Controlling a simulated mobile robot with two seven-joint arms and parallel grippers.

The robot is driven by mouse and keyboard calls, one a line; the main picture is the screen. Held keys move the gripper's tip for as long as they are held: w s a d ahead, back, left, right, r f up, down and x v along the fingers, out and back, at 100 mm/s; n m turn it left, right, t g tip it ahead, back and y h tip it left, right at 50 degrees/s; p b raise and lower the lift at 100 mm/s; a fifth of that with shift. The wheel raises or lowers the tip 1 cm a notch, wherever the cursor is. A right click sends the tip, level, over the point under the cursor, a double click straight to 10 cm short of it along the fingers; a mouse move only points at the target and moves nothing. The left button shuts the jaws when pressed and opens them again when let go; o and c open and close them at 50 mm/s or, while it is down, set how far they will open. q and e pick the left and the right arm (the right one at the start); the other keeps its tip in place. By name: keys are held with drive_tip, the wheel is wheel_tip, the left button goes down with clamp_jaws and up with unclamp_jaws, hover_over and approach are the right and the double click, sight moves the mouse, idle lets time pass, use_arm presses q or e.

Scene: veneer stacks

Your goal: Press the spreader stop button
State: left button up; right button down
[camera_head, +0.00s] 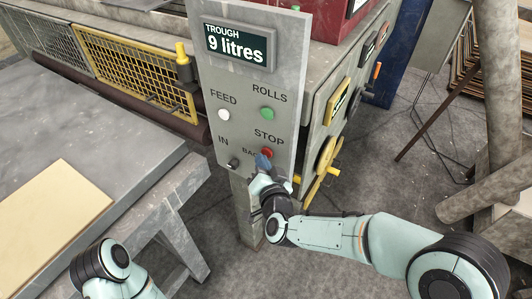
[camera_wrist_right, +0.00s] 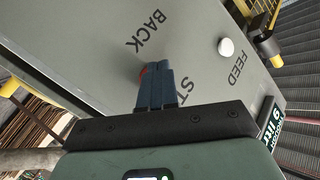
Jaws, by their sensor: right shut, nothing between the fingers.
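The red stop button (camera_head: 267,152) is on the grey control panel (camera_head: 218,85), below the word STOP. My right gripper (camera_head: 263,161) is shut and empty, with its blue fingertips at the lower edge of the button in the head view. In the right wrist view the closed fingers (camera_wrist_right: 157,71) cover most of the button; a sliver of red (camera_wrist_right: 143,70) shows beside their tips. I cannot tell whether they touch it. Of my left arm only links show at the lower left; its gripper is out of view.
The panel also bears a white feed button (camera_head: 224,114), a green rolls button (camera_head: 267,113), a black knob (camera_head: 233,164) and a display (camera_head: 237,46) reading 9 litres. A grey table with a pale veneer sheet (camera_head: 45,225) stands left. A yellow handwheel (camera_head: 325,165) is right of the panel.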

drive_tip(key=shift+w+d, duration=0.3)
drive_tip(key=shift+w, duration=0.1)
idle(0.5)
drive_tip(key=shift+s+a, duration=0.55)
drive_tip(key=shift+s, duration=0.2)
drive_tip(key=shift+s, duration=0.1)
drive_tip(key=s+a, duration=0.1)
drive_tip(key=s, duration=0.1)
drive_tip(key=s+a, duration=0.2)
drive_tip(key=shift+b, duration=0.3)
idle(0.7)
